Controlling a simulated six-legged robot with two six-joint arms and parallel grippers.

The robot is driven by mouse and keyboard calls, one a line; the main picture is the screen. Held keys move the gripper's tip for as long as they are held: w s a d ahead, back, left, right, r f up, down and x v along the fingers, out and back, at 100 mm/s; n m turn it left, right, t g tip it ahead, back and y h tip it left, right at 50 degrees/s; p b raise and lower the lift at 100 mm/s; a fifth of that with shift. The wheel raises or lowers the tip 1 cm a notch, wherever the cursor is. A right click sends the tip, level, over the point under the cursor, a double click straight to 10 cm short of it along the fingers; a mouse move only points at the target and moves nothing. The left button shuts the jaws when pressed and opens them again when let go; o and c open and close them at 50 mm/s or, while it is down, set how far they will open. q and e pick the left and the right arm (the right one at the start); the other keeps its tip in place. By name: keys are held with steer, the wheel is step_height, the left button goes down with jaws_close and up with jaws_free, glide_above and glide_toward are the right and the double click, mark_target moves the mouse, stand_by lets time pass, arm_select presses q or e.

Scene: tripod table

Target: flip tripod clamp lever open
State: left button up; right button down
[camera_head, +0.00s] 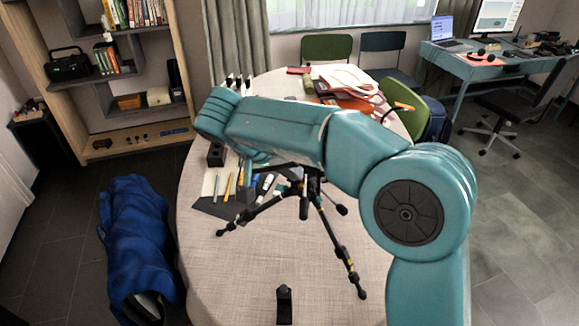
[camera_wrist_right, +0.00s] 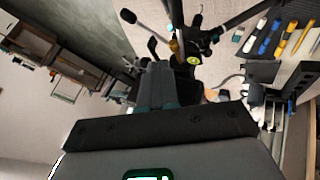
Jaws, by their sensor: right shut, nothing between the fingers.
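The black tripod (camera_head: 304,190) stands on the round table with its legs spread; its upper part is partly hidden behind my right arm in the head view. In the wrist view the tripod's dark body (camera_wrist_right: 195,38) fills the top middle, with thin handles and a yellow-green round spot. I cannot tell for sure which part is the clamp lever. My right gripper (camera_wrist_right: 157,72) is shut and empty, its fingertips close to the tripod's body; I cannot tell whether they touch. In the head view my arm hides most of it. My left gripper is not in view.
The round table (camera_head: 235,275) has bare cloth at the front. Pens and markers (camera_head: 240,180) lie on a dark mat left of the tripod. A small black item (camera_head: 284,304) stands at the front. Papers and books (camera_head: 345,80) lie at the back.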

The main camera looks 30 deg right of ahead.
mark_target(318, 181)
steer(key=x, duration=0.6)
stand_by(0.3)
steer(key=shift+s+d+n+t+b, duration=0.15)
steer(key=shift+n+t+b, duration=0.15)
steer(key=shift+n+b, duration=0.15)
